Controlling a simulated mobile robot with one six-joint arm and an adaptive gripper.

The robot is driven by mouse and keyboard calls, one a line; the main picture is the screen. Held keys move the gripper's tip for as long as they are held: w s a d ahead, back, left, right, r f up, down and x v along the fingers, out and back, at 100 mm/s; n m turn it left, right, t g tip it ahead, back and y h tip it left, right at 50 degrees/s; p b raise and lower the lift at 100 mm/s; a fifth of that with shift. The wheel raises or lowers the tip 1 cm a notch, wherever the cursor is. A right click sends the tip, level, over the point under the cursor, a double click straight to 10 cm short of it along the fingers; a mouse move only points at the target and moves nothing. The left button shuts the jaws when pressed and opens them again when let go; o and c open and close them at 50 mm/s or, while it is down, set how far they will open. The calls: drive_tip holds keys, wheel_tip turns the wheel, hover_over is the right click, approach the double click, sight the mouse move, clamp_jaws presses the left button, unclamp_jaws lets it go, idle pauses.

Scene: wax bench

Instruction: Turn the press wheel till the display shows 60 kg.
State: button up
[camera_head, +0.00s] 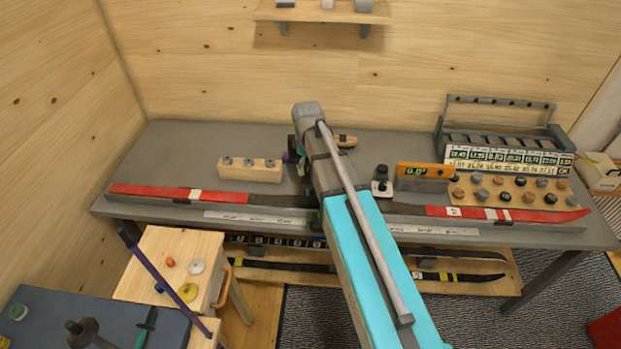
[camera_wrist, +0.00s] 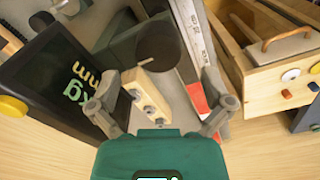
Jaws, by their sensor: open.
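A black display panel (camera_wrist: 62,85) fills the left of the wrist view, tilted. Its green "kg" and "mm" show, but its number is out of frame or covered. A dark round part (camera_wrist: 158,45) lies ahead of my gripper; I cannot tell if it is the press wheel. My gripper (camera_wrist: 162,85) is open, its two fingers spread wide with nothing held between them. In the head view my arm covers the gripper and most of the press; only small dark and purple parts show beside it.
A wooden block with several round studs (camera_head: 250,168) sits on the grey bench (camera_head: 180,150) left of my arm. A red-ended ski (camera_head: 165,192) lies along the front edge. An orange gauge reading 0.0° (camera_head: 425,170) and a numbers panel (camera_head: 510,158) stand to the right.

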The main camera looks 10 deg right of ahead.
sight(307, 173)
drive_tip(key=shift+f+b, duration=1.8)
drive_tip(key=shift+f, duration=0.35)
drive_tip(key=c, duration=1)
drive_tip(key=shift+d, duration=0.2)
drive_tip(key=shift+c, duration=0.3)
drive_tip(key=shift+a, duration=0.1)
drive_tip(key=shift+a+m, duration=0.15)
drive_tip(key=shift+m, duration=0.65)
drive_tip(key=shift+s, duration=0.1)
